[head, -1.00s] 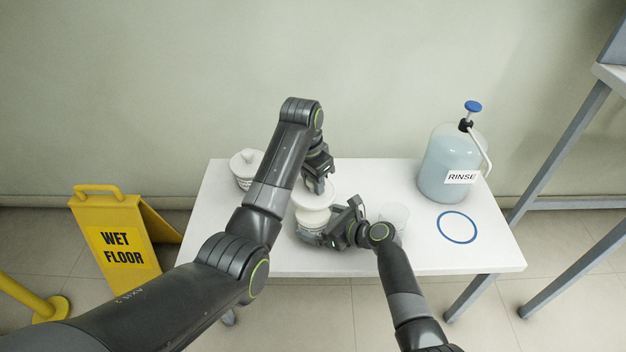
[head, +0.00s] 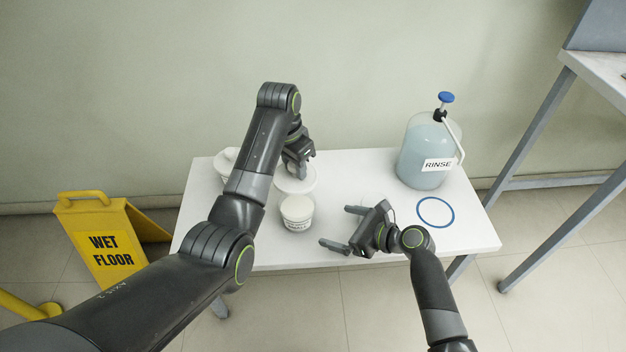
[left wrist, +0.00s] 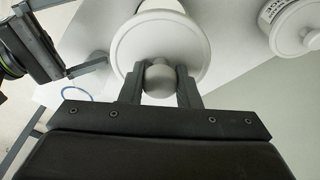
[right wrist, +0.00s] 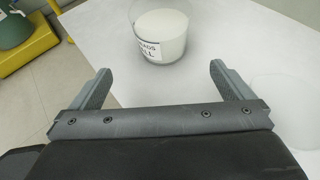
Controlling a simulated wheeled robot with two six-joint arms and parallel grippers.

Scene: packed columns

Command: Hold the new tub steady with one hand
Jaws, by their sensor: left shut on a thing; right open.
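A labelled tub (head: 297,213) of white material stands upright and uncovered on the white table. It also shows ahead of the right gripper in the right wrist view (right wrist: 160,35). My left gripper (head: 300,170) is shut on the knob of a round white lid (left wrist: 190,45), held behind and above the tub. My right gripper (head: 345,228) is open and empty, low to the right of the tub; its fingers do not touch it. A faint clear container (right wrist: 285,95) stands to the right, mostly hidden by the right gripper in the head view.
A second, lidded tub (left wrist: 298,22) stands at the table's back left, partly behind my left arm. A RINSE pump bottle (head: 425,153) stands at the back right, near a blue ring (head: 435,199) on the table. A yellow wet-floor sign (head: 105,245) stands left.

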